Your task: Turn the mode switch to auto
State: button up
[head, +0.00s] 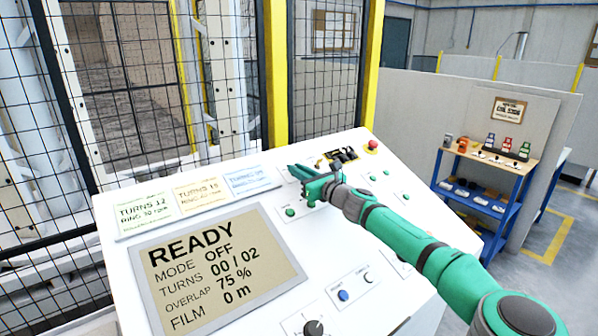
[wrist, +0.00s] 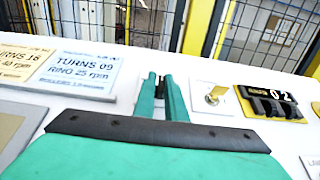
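The wide sloping white console fills the lower middle of the head view, and its display (head: 220,272) reads READY, MODE OFF, TURNS 00 / 02. I cannot read which control is labelled as the mode switch. A brass-coloured switch (wrist: 214,94) on a white plate is right of my fingers in the wrist view. A black knob (head: 314,327) is at the console's front edge. My green gripper (head: 299,171) is over the back of the console, fingers pointing left. In the wrist view its fingertips (wrist: 161,82) are close together with a dark narrow gap; whether they are fully shut is unclear.
A red button (head: 372,145) is at the back right corner. Cards (head: 198,193) stand along the console's back left. A mesh fence (head: 130,110) is behind. A shelf (head: 490,172) stands at right.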

jog(key=shift+d, duration=0.2)
grip_shut()
jog(key=shift+f, duration=0.1)
jog(key=shift+s+m+t+h, duration=0.1)
jog(key=shift+m+t+h, duration=0.3)
jog(key=shift+m+h, duration=0.3)
jog(key=m+h, duration=0.2)
jog(key=m+t+h, duration=0.1)
jog(key=m+h, duration=0.1)
jog(key=a+m+h, duration=0.1)
jog(key=m+h, duration=0.1)
jog(key=shift+s+t, duration=0.15)
jog(key=shift+t, duration=0.25)
jog(key=shift+m+h, duration=2)
jog(key=shift+h, duration=0.2)
jog(key=shift+g+h, duration=0.3)
jog(key=o, duration=0.5)
grip_release()
jog(key=shift+o, duration=0.2)
